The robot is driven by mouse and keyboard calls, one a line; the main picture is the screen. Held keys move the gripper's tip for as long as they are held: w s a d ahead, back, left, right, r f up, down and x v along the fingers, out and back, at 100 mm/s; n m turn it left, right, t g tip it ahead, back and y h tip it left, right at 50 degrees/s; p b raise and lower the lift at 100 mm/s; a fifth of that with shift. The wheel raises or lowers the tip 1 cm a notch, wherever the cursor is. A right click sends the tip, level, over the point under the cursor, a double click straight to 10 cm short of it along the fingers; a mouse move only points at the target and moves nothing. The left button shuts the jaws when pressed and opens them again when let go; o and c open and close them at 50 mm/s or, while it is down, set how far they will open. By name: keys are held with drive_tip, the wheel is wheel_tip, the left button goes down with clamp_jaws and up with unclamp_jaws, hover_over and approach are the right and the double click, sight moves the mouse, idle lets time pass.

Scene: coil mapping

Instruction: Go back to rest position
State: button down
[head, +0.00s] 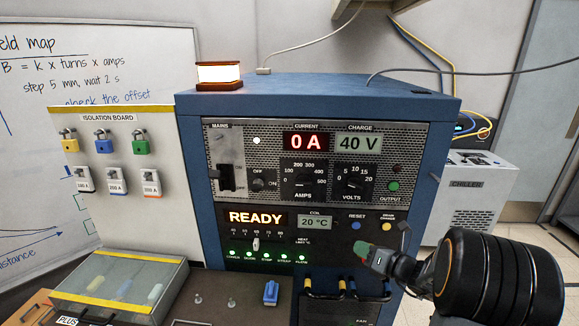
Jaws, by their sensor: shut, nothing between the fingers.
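My gripper (365,251) is at the lower right of the head view, with its fingers shut and nothing seen between them. Its tip is in front of the lower panel of the blue power supply cabinet (190,185), below the blue RESET button (356,226). I cannot tell whether it touches the panel. My dark arm reaches in from the right edge. The current display (306,142) reads 0 A and the charge display (358,142) reads 40 V. The status display (257,218) reads READY and the coil display (315,222) reads 20 °C.
An isolation board (110,190) with several padlocks and tags stands at the left. A clear-lidded box (75,283) is below it. A chiller (480,200) stands behind my arm. A lit lamp (218,74) tops the cabinet.

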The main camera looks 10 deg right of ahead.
drive_tip(key=s+a+f+n+g+h, duration=0.1)
drive_tip(key=s+a+f+n+g, duration=0.35)
drive_tip(key=n, duration=0.55)
drive_tip(key=s+a+f+n+g+h, duration=0.1)
drive_tip(key=s+a+n+g, duration=0.2)
drive_tip(key=s+n+g, duration=0.45)
drive_tip(key=s+a+r+n+t+h, duration=0.2)
drive_tip(key=s+r+n+h, duration=0.5)
drive_tip(key=n, duration=1.1)
wheel_tip(320, 180, up, 2)
drive_tip(key=shift+s+a+t, duration=0.4)
drive_tip(key=shift+s, duration=0.05)
